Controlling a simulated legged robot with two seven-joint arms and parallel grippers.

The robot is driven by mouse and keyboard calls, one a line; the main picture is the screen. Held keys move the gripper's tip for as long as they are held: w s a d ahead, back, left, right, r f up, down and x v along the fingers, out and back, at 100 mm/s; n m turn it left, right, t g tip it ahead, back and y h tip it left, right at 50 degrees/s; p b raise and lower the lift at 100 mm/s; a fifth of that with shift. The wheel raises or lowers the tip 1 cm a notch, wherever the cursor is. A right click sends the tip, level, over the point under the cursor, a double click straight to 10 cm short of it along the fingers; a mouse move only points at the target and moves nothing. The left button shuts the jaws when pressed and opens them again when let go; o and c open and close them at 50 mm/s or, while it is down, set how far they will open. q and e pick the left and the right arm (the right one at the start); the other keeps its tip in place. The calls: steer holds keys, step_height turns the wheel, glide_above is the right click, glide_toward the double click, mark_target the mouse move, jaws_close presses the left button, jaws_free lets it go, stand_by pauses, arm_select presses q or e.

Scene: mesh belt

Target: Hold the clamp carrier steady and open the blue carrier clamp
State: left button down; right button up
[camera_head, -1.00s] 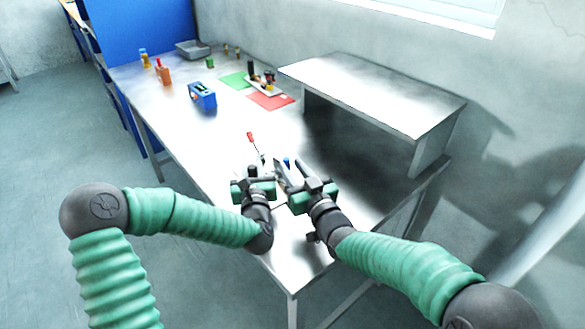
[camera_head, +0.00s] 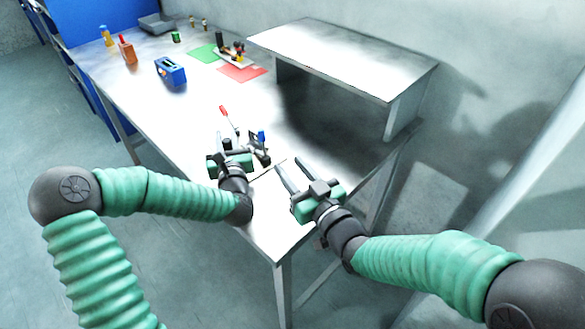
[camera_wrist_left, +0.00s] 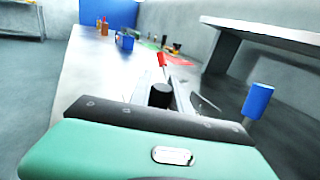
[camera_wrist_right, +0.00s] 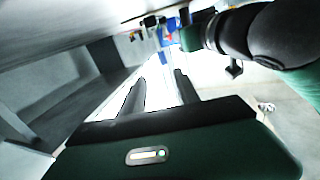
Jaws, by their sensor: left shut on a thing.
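The clamp carrier (camera_head: 246,141) is a dark piece on the near part of the metal table, partly hidden by my left gripper. A red-tipped handle (camera_head: 223,111) rises on its far side. The blue clamp handle (camera_head: 262,137) stands up at its right; it also shows in the left wrist view (camera_wrist_left: 258,101). My left gripper (camera_head: 229,142) is shut on the carrier, though its fingertips are partly hidden. My right gripper (camera_head: 288,163) is open and empty, to the right of the blue handle and apart from it. Its spread fingers show in the right wrist view (camera_wrist_right: 160,85).
A raised metal shelf (camera_head: 345,52) stands on the right of the table. Further back are a blue box (camera_head: 171,70), an orange bottle (camera_head: 128,52), a green mat (camera_head: 204,54), a red mat (camera_head: 242,74) and a grey tray (camera_head: 157,23). The table's middle is clear.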

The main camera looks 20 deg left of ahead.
mark_target(263, 136)
stand_by(0.4)
steer(key=w+a+r+g+h, duration=0.2)
steer(key=a+r+h, duration=0.1)
steer(key=r+h, duration=0.1)
steer(key=shift+n+g, duration=0.3)
steer(key=x, duration=1.1)
steer(key=shift+a, duration=0.55)
jaws_close()
steer(key=shift+r, duration=0.1)
stand_by(0.3)
